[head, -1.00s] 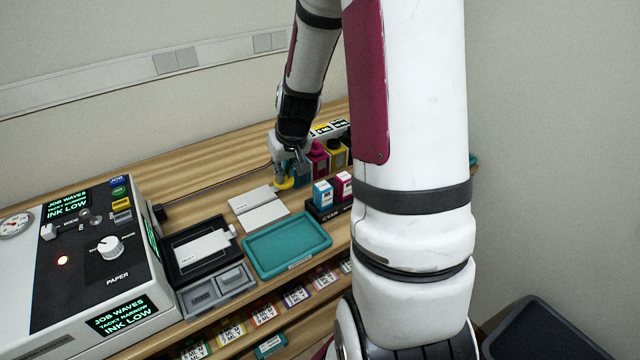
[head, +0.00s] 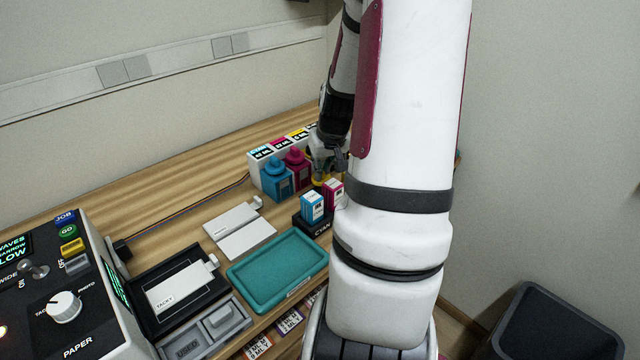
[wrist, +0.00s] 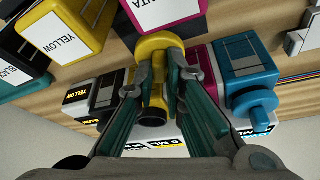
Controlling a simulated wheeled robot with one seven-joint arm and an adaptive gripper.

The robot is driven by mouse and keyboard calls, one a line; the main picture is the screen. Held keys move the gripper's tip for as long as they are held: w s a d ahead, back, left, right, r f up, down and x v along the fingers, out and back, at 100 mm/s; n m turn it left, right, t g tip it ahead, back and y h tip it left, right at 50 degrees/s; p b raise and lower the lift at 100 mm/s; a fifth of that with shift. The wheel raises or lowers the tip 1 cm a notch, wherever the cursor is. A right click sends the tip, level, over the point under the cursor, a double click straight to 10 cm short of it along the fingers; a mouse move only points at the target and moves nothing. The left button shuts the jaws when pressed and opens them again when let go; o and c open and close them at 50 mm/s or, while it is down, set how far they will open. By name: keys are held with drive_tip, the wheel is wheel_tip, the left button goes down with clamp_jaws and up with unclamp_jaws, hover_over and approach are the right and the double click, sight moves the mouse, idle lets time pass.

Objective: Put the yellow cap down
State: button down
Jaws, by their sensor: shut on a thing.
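My gripper (wrist: 160,72) is shut on the yellow cap (wrist: 160,42), which shows as a yellow ring between the fingertips in the wrist view. Behind the fingers is a yellow bottle (wrist: 153,98) with a dark round opening or top; its contact with the cap cannot be told. In the head view my gripper (head: 325,162) is at the bottle row, right of the magenta bottle (head: 296,168). A bit of yellow (head: 319,181) shows under it, behind the cartridges. My arm hides much of that area.
A cyan bottle (head: 276,180) stands left of the magenta one. White ink boxes (head: 262,156) stand behind. Cyan (head: 312,207) and magenta (head: 333,190) cartridges sit in a dark holder in front. A teal tray (head: 238,279) is empty. Bare wood (head: 195,190) lies left.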

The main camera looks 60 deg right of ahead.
sight(323, 178)
drive_tip(key=shift+f+b, duration=0.35)
drive_tip(key=shift+f, duration=1.8)
drive_tip(key=shift+f, duration=0.1)
drive_tip(key=c, duration=1.7)
unclamp_jaws()
drive_tip(key=shift+o, duration=0.2)
